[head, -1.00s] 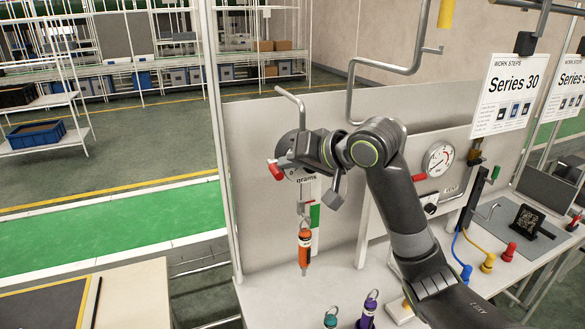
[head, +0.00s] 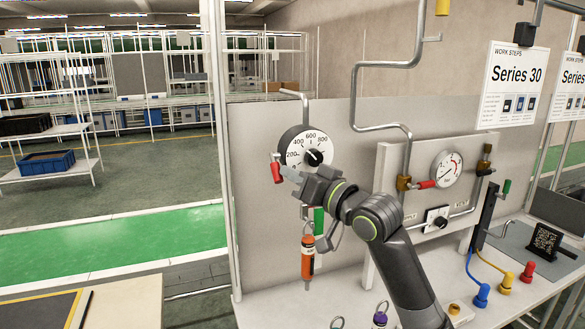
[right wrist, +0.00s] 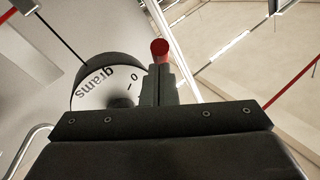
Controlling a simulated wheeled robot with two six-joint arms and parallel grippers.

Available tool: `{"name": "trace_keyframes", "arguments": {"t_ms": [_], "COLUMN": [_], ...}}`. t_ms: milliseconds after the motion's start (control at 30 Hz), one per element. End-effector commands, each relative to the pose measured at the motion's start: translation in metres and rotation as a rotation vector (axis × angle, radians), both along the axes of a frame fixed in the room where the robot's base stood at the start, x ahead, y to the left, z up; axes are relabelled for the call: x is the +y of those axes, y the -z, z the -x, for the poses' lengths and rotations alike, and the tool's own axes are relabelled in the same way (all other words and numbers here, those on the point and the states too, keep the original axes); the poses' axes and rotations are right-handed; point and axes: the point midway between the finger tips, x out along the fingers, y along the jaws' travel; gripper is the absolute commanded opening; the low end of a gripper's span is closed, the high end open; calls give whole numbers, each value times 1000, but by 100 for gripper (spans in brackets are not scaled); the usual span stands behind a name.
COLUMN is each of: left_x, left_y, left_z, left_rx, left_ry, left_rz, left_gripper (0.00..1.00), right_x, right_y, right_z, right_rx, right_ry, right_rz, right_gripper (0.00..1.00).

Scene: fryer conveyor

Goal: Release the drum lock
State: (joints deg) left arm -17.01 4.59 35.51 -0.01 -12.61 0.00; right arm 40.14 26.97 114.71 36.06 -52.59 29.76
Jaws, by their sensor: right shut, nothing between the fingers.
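The drum is a round white dial (head: 306,150) with a black rim, numbered in grams, on the grey panel. A red-tipped lever (head: 277,173) sits at its lower left edge. My right gripper (head: 288,173) is shut and empty, its fingertips close beside the red tip. In the right wrist view the closed fingers (right wrist: 159,80) point at the red tip (right wrist: 160,50), which shows just beyond them; I cannot tell if they touch. The dial (right wrist: 108,88) is left of the fingers there. An orange cylinder (head: 308,258) hangs below the dial. My left gripper is not in view.
Right of my arm are a pressure gauge (head: 438,170) with a red handle, pipes, and blue, yellow and red fittings on the bench (head: 490,300). A purple weight (head: 380,318) stands at the bottom edge. Left of the panel is open floor.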

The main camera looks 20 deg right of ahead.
Motion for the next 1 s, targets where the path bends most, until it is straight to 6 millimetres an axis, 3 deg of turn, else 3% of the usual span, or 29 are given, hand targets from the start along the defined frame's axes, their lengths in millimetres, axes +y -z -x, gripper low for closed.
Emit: {"name": "trace_keyframes", "arguments": {"t_ms": [33, 233, 1000], "left_x": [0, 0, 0], "left_y": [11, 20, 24], "left_z": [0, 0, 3], "left_rx": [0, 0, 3], "left_ry": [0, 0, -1], "left_rz": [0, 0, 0], "left_gripper": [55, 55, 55], "right_x": [0, 0, 1], "right_y": [9, 11, 15], "right_z": [-1, -4, -7], "right_rx": [-32, -119, -113], "right_ry": [0, 0, -2], "right_rz": [-4, -5, -4], "right_gripper": [0, 0, 0]}}
